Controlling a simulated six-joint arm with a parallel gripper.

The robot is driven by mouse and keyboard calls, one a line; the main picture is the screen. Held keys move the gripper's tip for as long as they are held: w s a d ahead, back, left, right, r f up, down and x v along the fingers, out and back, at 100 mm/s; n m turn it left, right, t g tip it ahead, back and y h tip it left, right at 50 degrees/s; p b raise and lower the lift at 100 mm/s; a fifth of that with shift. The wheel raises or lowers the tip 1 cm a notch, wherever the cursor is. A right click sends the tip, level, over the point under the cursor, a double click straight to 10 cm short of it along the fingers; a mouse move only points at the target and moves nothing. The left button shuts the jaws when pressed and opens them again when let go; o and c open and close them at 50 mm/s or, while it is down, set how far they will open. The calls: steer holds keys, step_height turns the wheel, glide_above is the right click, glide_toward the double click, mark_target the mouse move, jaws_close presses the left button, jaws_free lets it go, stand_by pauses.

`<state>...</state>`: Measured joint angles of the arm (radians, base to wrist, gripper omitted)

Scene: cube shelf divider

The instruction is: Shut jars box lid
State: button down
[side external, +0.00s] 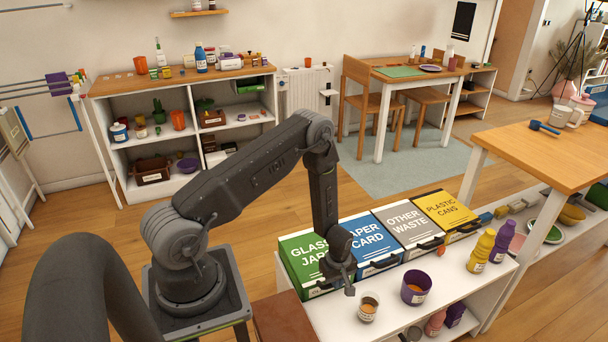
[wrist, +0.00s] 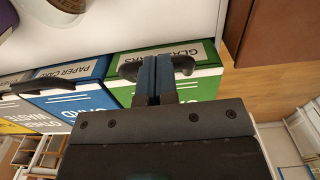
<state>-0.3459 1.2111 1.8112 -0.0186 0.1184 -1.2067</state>
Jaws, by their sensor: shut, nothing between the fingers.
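The green jars box (side external: 291,263), labelled GLASS JARS, is at the left end of a row of boxes on the white shelf. Its green lid (side external: 300,243) lies flat, about level with the lids beside it; any small gap is hidden. My gripper (side external: 349,287) is shut and empty, low at the box's front right, partly covering it. In the wrist view the box (wrist: 205,82) appears inverted, and my shut fingers (wrist: 156,65) overlap its front. A dark curved handle (wrist: 184,64) shows on both sides of the fingers; I cannot tell whether they touch it.
A blue box (side external: 369,244), a grey box (side external: 405,222) and a yellow box (side external: 443,205) continue the row to the right. A cup (side external: 368,307) and a purple pot (side external: 416,288) stand on the white shelf (side external: 455,268) close to my gripper. Yellow and purple bottles stand farther right.

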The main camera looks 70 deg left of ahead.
steer(key=d+r, duration=0.9)
steer(key=r, duration=0.1)
step_height(320, 180, up, 22)
steer(key=d+f+m+t, duration=0.1)
steer(key=d+m+t, duration=0.1)
steer(key=m, duration=0.5)
steer(key=s+d+r+m+t, duration=0.2)
steer(key=s+r+m+t, duration=0.1)
steer(key=s+r+m, duration=0.8)
steer(key=s+r, duration=0.5)
steer(key=shift+s+t, duration=0.3)
steer(key=shift+s, duration=0.1)
steer(key=shift+r, duration=0.1)
